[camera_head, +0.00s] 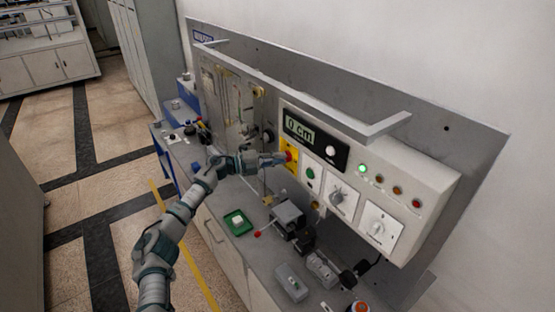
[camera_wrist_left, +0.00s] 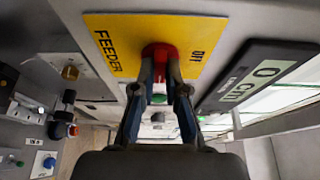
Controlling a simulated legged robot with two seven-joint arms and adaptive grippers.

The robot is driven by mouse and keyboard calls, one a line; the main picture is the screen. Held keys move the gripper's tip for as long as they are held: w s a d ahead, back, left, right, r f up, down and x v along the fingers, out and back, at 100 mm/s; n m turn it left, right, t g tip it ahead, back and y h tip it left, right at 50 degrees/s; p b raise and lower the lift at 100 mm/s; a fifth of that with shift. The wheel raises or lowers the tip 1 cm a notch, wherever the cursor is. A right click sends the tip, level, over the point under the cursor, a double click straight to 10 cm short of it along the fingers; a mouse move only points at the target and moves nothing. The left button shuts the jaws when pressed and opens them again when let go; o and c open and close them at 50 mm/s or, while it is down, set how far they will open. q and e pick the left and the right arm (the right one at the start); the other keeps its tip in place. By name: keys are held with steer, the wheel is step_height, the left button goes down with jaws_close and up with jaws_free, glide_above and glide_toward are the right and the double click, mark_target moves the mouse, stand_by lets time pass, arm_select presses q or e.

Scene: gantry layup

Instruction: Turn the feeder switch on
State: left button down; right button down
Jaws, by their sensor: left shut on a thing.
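The feeder switch is a red knob (camera_wrist_left: 160,53) on a yellow plate (camera_wrist_left: 108,30) marked FEEDER, with a second short label that looks like OFF. In the head view the yellow plate (camera_head: 291,166) sits on the front of the control panel, left of a green button. My left gripper (camera_wrist_left: 160,82) is shut on the red knob, one finger at each side of it. In the head view the left gripper (camera_head: 279,159) reaches the knob from the left and partly covers the plate. My right gripper is in neither view.
A display (camera_head: 302,132) reading 0 cm and a white knob are above the switch. Two rotary switches (camera_head: 340,198) and a row of lamps (camera_head: 390,186), the leftmost lit green, are to its right. A green tray (camera_head: 247,229) and several devices stand on the bench below.

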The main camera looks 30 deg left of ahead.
arm_select(q)
steer(key=shift+d+f, duration=0.15)
steer(key=shift+f, duration=0.1)
steer(key=c, duration=1.4)
jaws_free()
steer(key=shift+o, duration=1)
steer(key=shift+r, duration=0.1)
steer(key=v, duration=1.1)
steer(key=shift+s+a, duration=0.2)
steer(key=shift+a, duration=0.15)
